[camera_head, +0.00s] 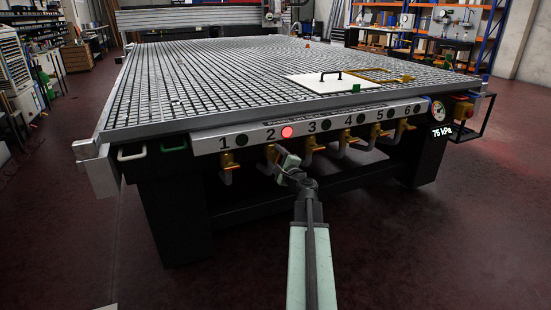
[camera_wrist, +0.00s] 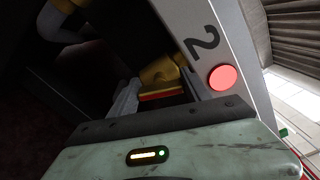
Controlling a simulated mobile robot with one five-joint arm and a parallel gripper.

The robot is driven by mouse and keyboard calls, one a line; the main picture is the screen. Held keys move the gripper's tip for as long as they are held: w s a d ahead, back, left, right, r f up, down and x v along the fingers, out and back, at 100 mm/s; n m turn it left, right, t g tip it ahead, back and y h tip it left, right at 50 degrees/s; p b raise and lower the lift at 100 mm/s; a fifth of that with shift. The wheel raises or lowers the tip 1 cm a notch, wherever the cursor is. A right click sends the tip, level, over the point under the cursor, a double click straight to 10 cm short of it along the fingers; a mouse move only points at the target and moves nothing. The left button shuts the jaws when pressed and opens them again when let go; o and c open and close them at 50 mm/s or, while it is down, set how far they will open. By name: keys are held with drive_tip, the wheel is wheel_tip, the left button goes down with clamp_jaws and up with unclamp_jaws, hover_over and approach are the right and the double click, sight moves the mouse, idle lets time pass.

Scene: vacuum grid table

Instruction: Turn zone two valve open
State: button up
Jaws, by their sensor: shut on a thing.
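The zone two valve (camera_head: 270,153) is a brass-coloured valve under the front panel, below the number 2. In the wrist view its yellow body (camera_wrist: 160,73) shows beyond my jaws, with a red-edged yellow handle part between them. The round lamp (camera_head: 287,132) beside the 2 is lit red; it also shows in the wrist view (camera_wrist: 222,78). My gripper (camera_head: 285,164) is at this valve, shut on its handle. The jaws and wrist hide part of the handle, so its exact angle is unclear.
Other brass valves (camera_head: 312,144) hang close to the right, and the valve under number 1 (camera_head: 227,167) to the left. A gauge (camera_head: 437,111) with a 75 kPa readout (camera_head: 440,133) is at the right corner. A white panel (camera_head: 330,85) lies on the grid table (camera_head: 190,85).

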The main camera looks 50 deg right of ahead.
drive_tip(key=shift+w+a+f+n, duration=0.1)
drive_tip(key=shift+n, duration=2.3)
drive_tip(key=o, duration=1.4)
drive_tip(key=shift+c, duration=0.2)
drive_tip(key=v, duration=0.7)
drive_tip(key=shift+s, duration=0.35)
drive_tip(key=shift+a, duration=0.1)
